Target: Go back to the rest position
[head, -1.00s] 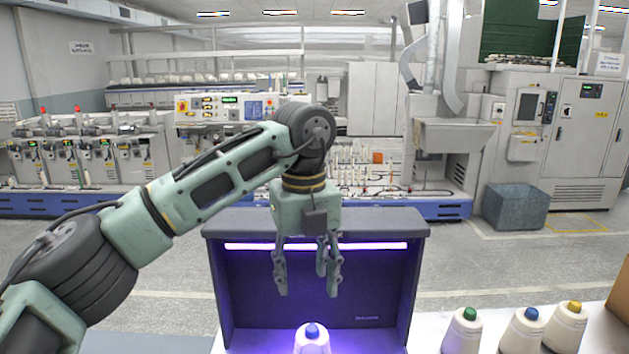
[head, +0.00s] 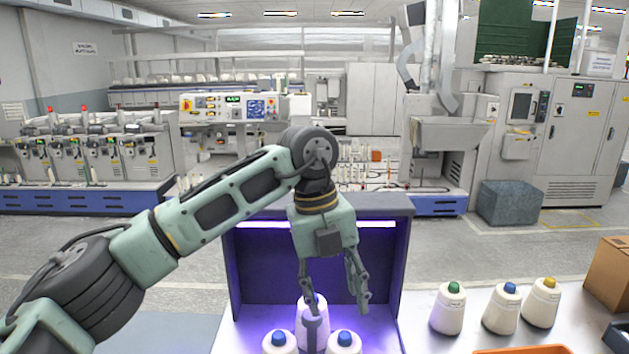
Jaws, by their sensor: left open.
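My left gripper (head: 337,303) hangs down, open, in front of the violet-lit booth (head: 236,270). Its fingers are spread and tilted. One finger crosses in front of a white bobbin (head: 301,315) in the booth and hides part of it; I cannot tell whether they touch. Two more white bobbins with blue tops, a left one (head: 278,343) and a right one (head: 344,341), stand nearer to me, cut off by the lower edge.
Three white bobbins stand on the table at right, with green (head: 448,312), blue (head: 501,312) and yellow (head: 540,307) tops. An orange tray (head: 525,350) shows at the bottom edge. A cardboard box (head: 608,275) stands at far right. Table between booth and bobbins is clear.

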